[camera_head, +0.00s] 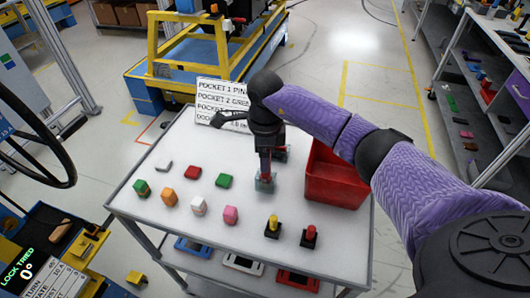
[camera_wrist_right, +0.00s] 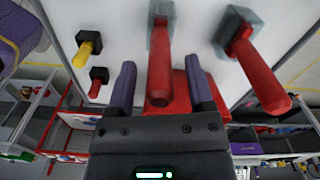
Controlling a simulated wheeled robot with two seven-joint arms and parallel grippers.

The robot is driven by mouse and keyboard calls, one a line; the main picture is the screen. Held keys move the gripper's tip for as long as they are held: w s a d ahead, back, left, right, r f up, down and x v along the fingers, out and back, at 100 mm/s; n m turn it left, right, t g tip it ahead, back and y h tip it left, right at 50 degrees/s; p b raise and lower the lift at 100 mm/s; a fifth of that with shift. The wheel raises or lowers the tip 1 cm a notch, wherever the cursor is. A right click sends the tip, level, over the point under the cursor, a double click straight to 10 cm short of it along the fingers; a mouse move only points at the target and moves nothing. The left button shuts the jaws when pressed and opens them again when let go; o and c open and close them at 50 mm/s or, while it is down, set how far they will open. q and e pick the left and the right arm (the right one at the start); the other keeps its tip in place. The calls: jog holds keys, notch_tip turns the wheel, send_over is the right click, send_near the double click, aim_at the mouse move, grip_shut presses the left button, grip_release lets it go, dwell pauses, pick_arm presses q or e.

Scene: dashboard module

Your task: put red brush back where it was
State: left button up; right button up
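Two red-handled pieces with pale, see-through square bases stand on the white table (camera_head: 160,240). I cannot tell for sure which one is the red brush. In the right wrist view, one red handle (camera_wrist_right: 159,75) lies between the fingers, with a gap on each side. The other red handle (camera_wrist_right: 257,75) stands to the right, outside them. My right gripper (camera_wrist_right: 160,64) is open and points down at the table. In the head view, the nearer pale base (camera_head: 265,184) shows below my right gripper (camera_head: 266,168), which hides much of the handles. My left gripper is not in view.
A red bin (camera_head: 335,178) stands right of the gripper. A yellow-topped piece (camera_head: 272,226) and a red-topped piece (camera_head: 310,236), both with black bases, stand near the front edge. Several coloured blocks lie left. A sign (camera_head: 208,86) stands at the back.

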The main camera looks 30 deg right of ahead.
notch_tip(320, 180, up, 13)
jog(key=p, duration=0.2)
jog(key=shift+r, duration=0.1)
dwell(0.5)
dwell(0.4)
dwell(0.4)
jog(key=shift+a, duration=0.1)
